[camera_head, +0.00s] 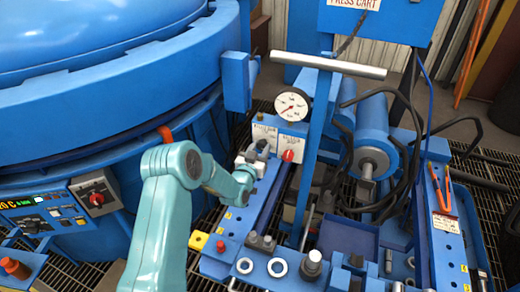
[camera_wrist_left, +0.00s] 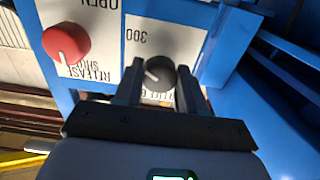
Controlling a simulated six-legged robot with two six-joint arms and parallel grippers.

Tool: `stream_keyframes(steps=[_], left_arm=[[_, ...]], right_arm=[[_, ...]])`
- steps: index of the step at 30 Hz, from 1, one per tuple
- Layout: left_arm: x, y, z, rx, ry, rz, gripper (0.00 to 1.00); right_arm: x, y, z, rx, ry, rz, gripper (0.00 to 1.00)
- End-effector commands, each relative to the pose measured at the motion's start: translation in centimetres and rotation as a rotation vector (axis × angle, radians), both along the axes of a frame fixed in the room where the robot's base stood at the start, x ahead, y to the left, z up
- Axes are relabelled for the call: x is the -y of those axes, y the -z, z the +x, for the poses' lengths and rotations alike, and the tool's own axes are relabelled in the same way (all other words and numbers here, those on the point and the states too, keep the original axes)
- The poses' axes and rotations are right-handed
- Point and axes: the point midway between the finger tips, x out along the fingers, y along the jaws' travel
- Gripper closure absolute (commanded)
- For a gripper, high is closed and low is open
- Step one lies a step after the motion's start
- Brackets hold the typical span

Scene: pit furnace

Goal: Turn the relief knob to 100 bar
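The relief knob (camera_wrist_left: 160,76) is a dark round knob with a white pointer line. It sits on a white plate marked 300 (camera_wrist_left: 165,36), upside down in the left wrist view. My left gripper (camera_wrist_left: 160,66) has one finger on each side of the knob, and the knob about fills the space between them. In the head view my left gripper (camera_head: 254,160) is at the front of the valve panel and hides the knob. The round white pressure gauge (camera_head: 292,105) stands above the panel, its needle too small to read. My right gripper is not in view.
A red release knob (camera_head: 288,155) is close beside, on its own plate; it also shows in the left wrist view (camera_wrist_left: 66,42). A blue post with a grey crossbar (camera_head: 328,64) rises to the right. The large blue furnace (camera_head: 110,105) fills the left. Black hoses hang further right.

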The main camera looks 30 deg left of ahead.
Motion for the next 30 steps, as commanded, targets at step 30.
stream_keyframes(steps=[30], left_arm=[[0.1, 0.6, 0.0, 0.16, 0.001, -0.643, 0.91]], right_arm=[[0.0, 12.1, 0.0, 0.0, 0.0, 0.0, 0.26]])
